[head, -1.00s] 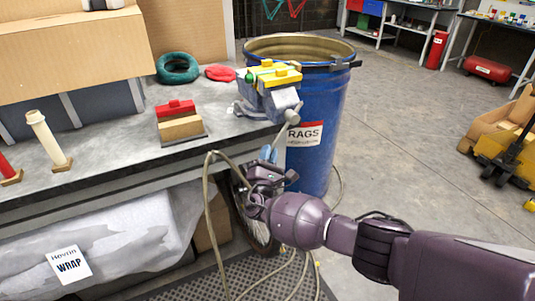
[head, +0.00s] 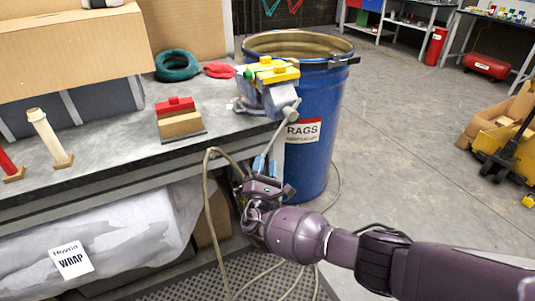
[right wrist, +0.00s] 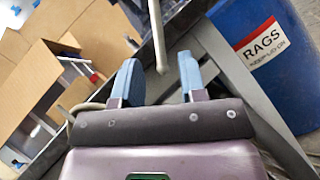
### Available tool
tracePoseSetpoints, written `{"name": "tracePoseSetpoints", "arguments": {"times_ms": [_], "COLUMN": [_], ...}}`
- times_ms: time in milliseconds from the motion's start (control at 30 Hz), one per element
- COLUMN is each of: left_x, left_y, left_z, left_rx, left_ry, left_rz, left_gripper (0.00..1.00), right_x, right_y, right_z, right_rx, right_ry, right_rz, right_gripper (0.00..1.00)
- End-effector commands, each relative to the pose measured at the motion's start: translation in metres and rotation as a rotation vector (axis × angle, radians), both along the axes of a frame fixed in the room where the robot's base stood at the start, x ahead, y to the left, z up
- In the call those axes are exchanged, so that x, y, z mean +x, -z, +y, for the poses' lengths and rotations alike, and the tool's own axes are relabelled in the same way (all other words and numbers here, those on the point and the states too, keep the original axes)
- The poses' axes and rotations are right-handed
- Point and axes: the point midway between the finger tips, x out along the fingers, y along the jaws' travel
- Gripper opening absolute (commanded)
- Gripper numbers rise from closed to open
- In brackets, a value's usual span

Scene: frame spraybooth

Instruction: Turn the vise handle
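The vise (head: 280,98) is mounted at the right end of the grey workbench, with yellow pieces on its top. Its handle (head: 278,128) is a thin grey bar slanting down from the vise's front. My right gripper (head: 266,163) is at the handle's lower end, its blue fingers pointing up. In the right wrist view the handle (right wrist: 156,35) comes down between the two fingers of the gripper (right wrist: 158,75). The fingers are apart, with a gap visible on both sides of the handle. My left gripper is out of view.
A blue rags drum (head: 318,120) stands close behind the vise and handle. A cable (head: 208,200) hangs at the bench edge beside my right gripper. The bench (head: 110,155) bears a red-topped brush (head: 178,120).

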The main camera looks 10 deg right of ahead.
Motion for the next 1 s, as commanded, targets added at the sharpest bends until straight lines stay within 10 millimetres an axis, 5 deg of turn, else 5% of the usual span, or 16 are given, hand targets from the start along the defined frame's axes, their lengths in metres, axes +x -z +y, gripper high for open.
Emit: {"name": "tracePoseSetpoints", "arguments": {"times_ms": [300,733,1000], "left_x": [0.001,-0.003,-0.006], "left_y": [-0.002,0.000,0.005], "left_z": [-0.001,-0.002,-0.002], "left_rx": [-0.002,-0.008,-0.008], "left_ry": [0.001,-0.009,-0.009], "left_rz": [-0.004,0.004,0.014], "left_gripper": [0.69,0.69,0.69], "right_x": [-0.041,-0.050,-0.054], "right_y": [0.023,0.029,0.042], "right_z": [0.015,0.017,0.016], "right_rx": [0.001,0.000,0.080], "right_ry": [0.001,0.001,-0.009], "right_rz": [0.002,0.001,0.056], "right_gripper": [0.38,0.38,0.00]}}
